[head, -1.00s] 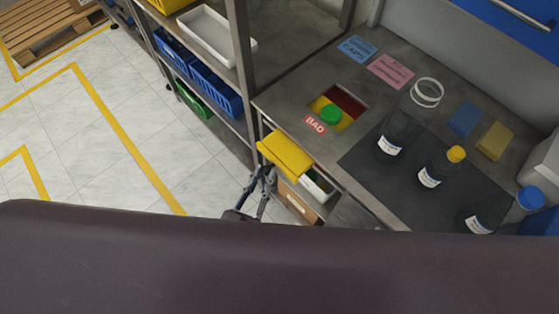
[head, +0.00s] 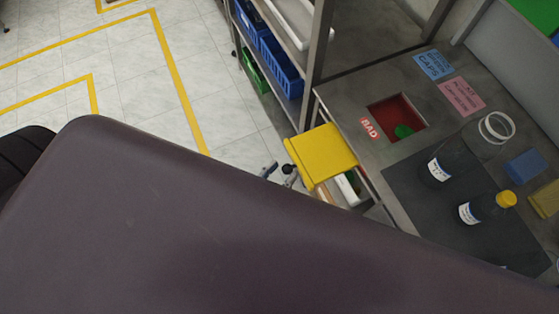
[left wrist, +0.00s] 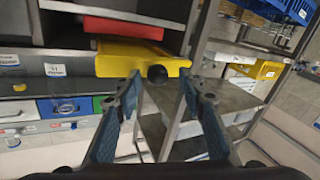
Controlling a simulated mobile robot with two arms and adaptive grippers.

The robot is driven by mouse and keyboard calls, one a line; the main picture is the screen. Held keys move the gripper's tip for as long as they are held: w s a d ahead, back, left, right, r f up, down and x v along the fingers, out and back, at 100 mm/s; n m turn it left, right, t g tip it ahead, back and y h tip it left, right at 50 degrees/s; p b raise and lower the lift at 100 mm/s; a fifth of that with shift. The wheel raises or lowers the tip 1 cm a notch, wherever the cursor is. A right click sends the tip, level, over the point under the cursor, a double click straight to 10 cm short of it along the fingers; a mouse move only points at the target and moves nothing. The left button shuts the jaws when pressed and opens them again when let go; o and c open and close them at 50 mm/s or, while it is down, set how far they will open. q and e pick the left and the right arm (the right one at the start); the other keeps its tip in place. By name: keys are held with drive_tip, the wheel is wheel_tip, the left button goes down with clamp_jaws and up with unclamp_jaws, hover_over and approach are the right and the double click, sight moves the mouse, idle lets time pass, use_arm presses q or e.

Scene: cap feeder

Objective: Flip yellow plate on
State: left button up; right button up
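The yellow plate (head: 322,155) sticks out from the front edge of the steel bench, beside the BAD opening (head: 398,116). The opening shows red inside, with a green cap (head: 403,131) in it. In the left wrist view the plate (left wrist: 130,62) lies ahead, under a red panel (left wrist: 122,27), with a round black knob (left wrist: 157,74) at its near edge. My left gripper (left wrist: 160,78) is open, its fingertips on either side of the knob with gaps visible. My right gripper is not visible.
On the bench are a dark mat (head: 420,190), bottles (head: 436,165), a white ring (head: 496,127), blue and pink labels and blocks. A rack with blue bins (head: 281,67) stands left of the bench. The tiled floor further left is clear.

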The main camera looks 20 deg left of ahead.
use_arm(q)
drive_tip(key=v, duration=1.2)
idle(0.3)
drive_tip(key=a+f+m+g+y, duration=0.3)
drive_tip(key=f+g, duration=0.5)
drive_tip(key=f, duration=1.8)
drive_tip(key=s+a+f+g+y, duration=0.1)
drive_tip(key=s+f+g, duration=0.1)
drive_tip(key=s+f, duration=0.2)
drive_tip(key=s+a+f+n+g, duration=0.1)
drive_tip(key=s+a+f+g, duration=0.1)
drive_tip(key=s+f+g, duration=0.1)
drive_tip(key=s+a+f+g+y, duration=0.1)
drive_tip(key=s+a+f+g, duration=0.1)
drive_tip(key=s+f, duration=0.3)
wheel_tip(320, 180, down, 3)
drive_tip(key=shift+r+g+y+b, duration=0.15)
drive_tip(key=shift+g+y+b, duration=0.15)
drive_tip(key=shift+g+b, duration=0.25)
drive_tip(key=shift+s+a, duration=0.1)
drive_tip(key=shift+c, duration=0.5)
